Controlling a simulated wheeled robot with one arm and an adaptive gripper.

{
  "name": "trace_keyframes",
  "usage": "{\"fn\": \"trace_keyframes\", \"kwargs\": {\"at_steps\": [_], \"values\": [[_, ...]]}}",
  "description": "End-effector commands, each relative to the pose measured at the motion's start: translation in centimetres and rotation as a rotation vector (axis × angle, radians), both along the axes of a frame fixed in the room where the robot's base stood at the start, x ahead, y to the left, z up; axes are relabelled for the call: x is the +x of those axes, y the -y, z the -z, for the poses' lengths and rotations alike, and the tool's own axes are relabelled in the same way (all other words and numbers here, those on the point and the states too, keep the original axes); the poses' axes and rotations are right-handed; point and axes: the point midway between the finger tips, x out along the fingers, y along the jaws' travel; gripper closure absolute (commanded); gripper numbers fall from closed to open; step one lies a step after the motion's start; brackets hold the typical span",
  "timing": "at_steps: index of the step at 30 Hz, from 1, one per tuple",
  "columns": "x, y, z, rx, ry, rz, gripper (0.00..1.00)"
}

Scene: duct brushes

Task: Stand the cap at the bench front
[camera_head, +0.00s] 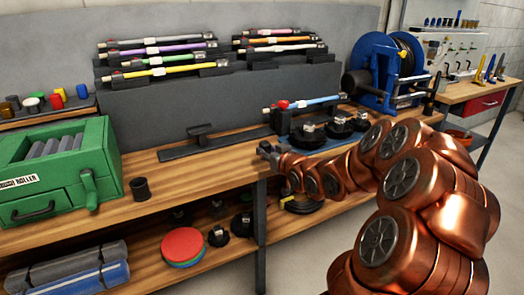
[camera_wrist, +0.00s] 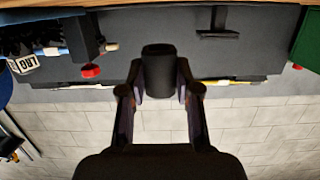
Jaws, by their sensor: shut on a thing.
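A black cylindrical cap (camera_wrist: 159,72) is held between the fingertips of my gripper (camera_wrist: 160,88) in the wrist view. The fingers press on its two sides. In the head view my gripper (camera_head: 268,150) is above the front part of the wooden bench (camera_head: 225,176), right of the middle. The cap there is small and dark and hard to tell from the fingers. The cap looks clear of the bench, but its exact height and tilt I cannot tell.
A dark open cylinder (camera_head: 140,189) stands at the bench front, beside the green roller box (camera_head: 62,170). Black brush heads (camera_head: 340,124) and a blue rod with a red part (camera_head: 283,104) lie right of centre. A grey rack (camera_head: 215,100) holds coloured rods behind. The front strip between is bare.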

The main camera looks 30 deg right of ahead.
Motion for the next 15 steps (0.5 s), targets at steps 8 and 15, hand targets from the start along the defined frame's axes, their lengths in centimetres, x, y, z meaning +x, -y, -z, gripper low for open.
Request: {"fn": "trace_keyframes", "kwargs": {"at_steps": [8,15], "values": [[4.5,1.7,0.5,-0.001,-0.002,0.001,1.00],[6.4,2.4,0.6,0.000,0.000,0.000,1.00]]}}
